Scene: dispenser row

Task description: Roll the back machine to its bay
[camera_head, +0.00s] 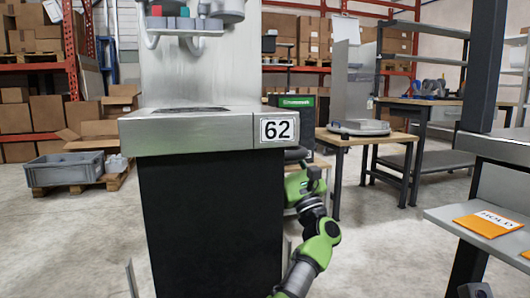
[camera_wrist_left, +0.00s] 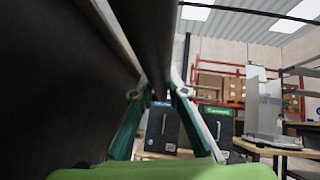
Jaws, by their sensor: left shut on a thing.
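A tall machine (camera_head: 205,215) with a black lower body, a steel ledge and a plate reading 62 (camera_head: 276,130) stands upright close in front of me in the head view. A dark handle bar (camera_head: 296,154) sticks out at its right side. My left gripper (camera_head: 299,166) is at that bar, right of the black body. In the left wrist view the fingers (camera_wrist_left: 160,97) are shut around the dark bar (camera_wrist_left: 153,45), with the black side panel (camera_wrist_left: 55,75) close on the left. The machine's bottom and its bay are not visible.
A grey bench (camera_head: 505,215) with an orange HOLD card (camera_head: 491,223) stands at the right. A wooden table (camera_head: 350,138) with a scale and a green-topped cabinet (camera_head: 293,101) are behind. A grey crate (camera_head: 64,168) on a pallet is at left.

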